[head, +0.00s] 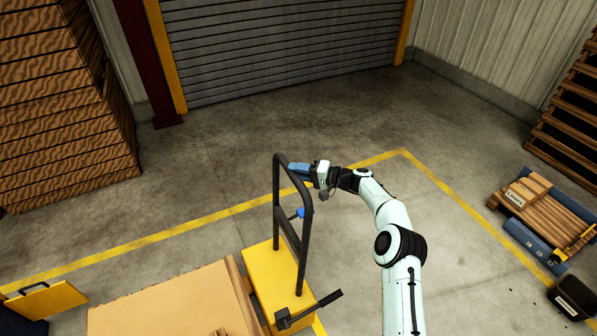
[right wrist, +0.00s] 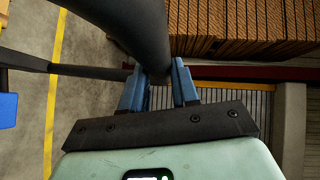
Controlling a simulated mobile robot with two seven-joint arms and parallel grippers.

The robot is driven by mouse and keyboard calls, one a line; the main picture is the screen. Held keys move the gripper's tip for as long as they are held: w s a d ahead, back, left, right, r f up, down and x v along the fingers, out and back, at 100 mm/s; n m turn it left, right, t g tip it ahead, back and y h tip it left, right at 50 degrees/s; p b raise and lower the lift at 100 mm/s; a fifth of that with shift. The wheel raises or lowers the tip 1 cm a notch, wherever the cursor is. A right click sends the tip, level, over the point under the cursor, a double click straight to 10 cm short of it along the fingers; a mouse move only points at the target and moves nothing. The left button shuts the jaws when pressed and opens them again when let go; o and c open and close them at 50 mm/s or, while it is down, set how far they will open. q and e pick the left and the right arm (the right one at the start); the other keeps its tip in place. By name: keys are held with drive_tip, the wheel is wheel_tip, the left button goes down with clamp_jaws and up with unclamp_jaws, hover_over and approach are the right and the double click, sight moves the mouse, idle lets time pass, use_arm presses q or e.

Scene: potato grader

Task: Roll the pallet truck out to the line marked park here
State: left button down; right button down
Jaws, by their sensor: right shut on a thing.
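The pallet truck (head: 262,272) is yellow with a black looped handle (head: 278,195) standing upright at the lower middle of the head view. My right gripper (head: 296,168) is shut on the right side of the handle near its top. In the right wrist view the two blue fingers (right wrist: 158,88) sit on either side of the black handle bar (right wrist: 135,45). A small blue part (head: 303,213) shows on the handle's crossbar. A black lever (head: 310,308) is at the truck's base. My left gripper is not in view. No park here label is readable.
Yellow floor lines (head: 190,229) run across the concrete. Large slatted wooden stacks (head: 60,110) stand at the left. A brown box-like load (head: 170,305) lies beside the truck. A blue-edged pallet of planks (head: 545,205) and a black bin (head: 574,298) are at right. Floor before the shutter (head: 290,50) is clear.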

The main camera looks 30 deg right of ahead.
drive_tip(key=c, duration=1.1)
unclamp_jaws()
drive_tip(key=shift+a+f+g, duration=0.3)
drive_tip(key=shift+a+f, duration=0.15)
drive_tip(key=shift+f, duration=0.05)
drive_tip(key=shift+o, duration=1.2)
drive_tip(key=shift+a, duration=0.1)
drive_tip(key=shift+w+r, duration=0.15)
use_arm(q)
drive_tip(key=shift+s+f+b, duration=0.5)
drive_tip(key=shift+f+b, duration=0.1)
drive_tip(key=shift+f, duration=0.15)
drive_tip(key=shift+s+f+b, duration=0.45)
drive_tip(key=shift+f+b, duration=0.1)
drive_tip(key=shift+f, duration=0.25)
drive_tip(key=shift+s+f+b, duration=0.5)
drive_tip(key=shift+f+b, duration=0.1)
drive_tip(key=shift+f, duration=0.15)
use_arm(e)
drive_tip(key=v, duration=1.3)
